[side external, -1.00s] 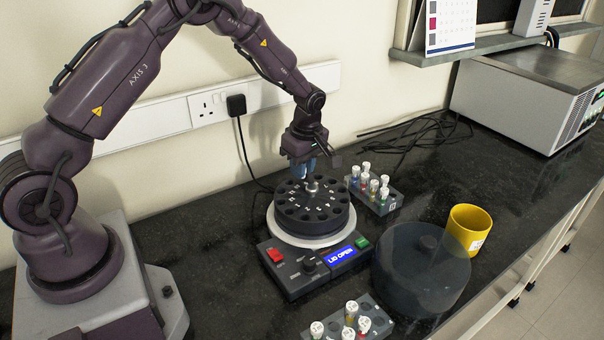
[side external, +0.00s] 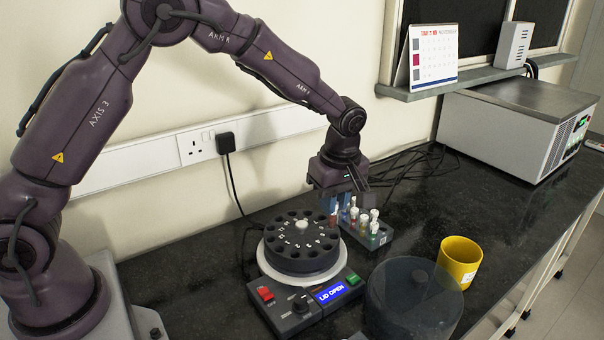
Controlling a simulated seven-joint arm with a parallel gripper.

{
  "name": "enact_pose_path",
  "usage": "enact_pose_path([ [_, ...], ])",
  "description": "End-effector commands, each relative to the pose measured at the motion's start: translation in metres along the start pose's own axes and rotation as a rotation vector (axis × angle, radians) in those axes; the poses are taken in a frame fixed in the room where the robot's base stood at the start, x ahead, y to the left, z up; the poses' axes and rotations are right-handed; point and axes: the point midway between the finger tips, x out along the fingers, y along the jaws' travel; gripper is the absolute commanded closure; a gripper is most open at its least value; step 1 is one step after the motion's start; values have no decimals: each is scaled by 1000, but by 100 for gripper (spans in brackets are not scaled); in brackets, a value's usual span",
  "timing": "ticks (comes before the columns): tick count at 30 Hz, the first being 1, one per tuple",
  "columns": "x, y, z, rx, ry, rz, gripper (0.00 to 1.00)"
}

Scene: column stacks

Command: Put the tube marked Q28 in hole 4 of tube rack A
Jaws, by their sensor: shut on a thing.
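My gripper (side external: 340,203) is above the right back side of the dark rotor (side external: 272,230), by the left end of the back tube rack (side external: 381,240). It is shut on a tube (side external: 333,217) with reddish contents, which hangs below the fingers and is partly hidden by them. Several white-capped tubes, one of them a green one (side external: 374,229), stand upright in this rack. I cannot read the marks on the tubes, the rack's letter or its hole numbers, so I cannot tell which is Q28.
The centrifuge's display (side external: 332,292) reads LID OPEN. Its round grey lid (side external: 410,305) lies on the bench to the right. A yellow mug (side external: 459,262) stands beyond it. Black cables (side external: 410,165) lie behind the rack.

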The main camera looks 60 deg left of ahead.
Motion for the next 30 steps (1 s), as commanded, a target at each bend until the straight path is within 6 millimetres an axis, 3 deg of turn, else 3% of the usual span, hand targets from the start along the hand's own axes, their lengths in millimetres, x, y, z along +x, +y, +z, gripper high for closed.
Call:
enact_pose_path([
  [1,2,-2,29,54,0,4,100],
  [6,9,-16,112,192,1,21,100],
  [9,13,-29,155,257,2,29,100],
  [13,19,-47,196,306,2,35,100],
  [18,26,-61,222,300,2,36,100],
  [30,40,-57,223,235,1,28,100],
])
